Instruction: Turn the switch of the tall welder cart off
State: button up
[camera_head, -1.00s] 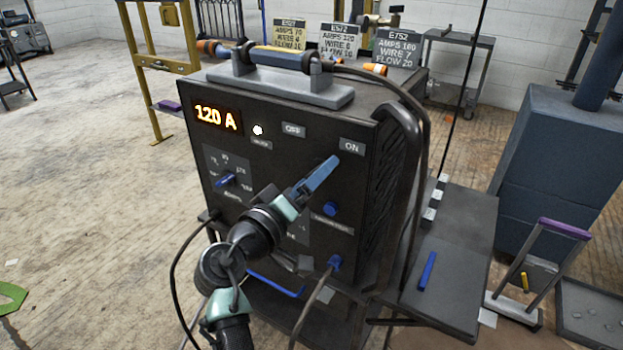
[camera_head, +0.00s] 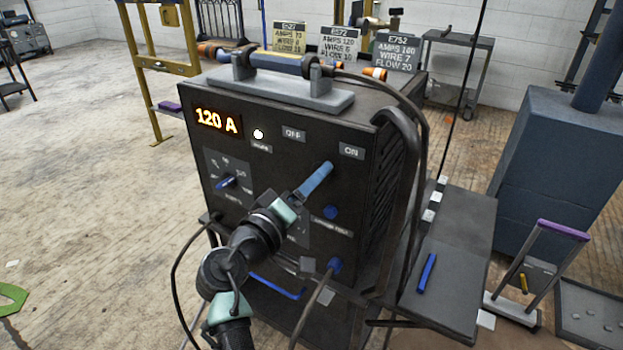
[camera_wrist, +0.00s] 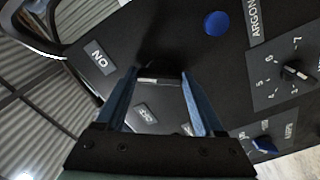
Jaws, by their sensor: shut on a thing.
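The tall welder cart (camera_head: 290,190) is a dark box with a lit orange "120 A" display (camera_head: 217,120) and a lit white lamp (camera_head: 258,134). Its front carries an OFF label (camera_head: 293,134) and an ON label (camera_head: 351,151). My gripper (camera_head: 325,170) reaches the front panel below and between these labels, its blue fingers narrowly spaced. In the wrist view, the fingers flank a dark switch piece (camera_wrist: 160,76) with a pale strip. The ON label (camera_wrist: 99,58) lies left of the fingers and the OFF label (camera_wrist: 145,113) shows between them. The switch is hidden in the head view.
A blue knob (camera_head: 228,182) and a blue round button (camera_head: 330,212) sit on the panel. Open floor lies left.

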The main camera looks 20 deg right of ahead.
jog(key=shift+r+n+p, duration=0.1)
jog(key=shift+n+p, duration=5.25)
jog(key=shift+n, duration=2.05)
jog(key=o, duration=1.4)
jog(key=p+v, duration=0.1)
jog(key=v, duration=1.2)
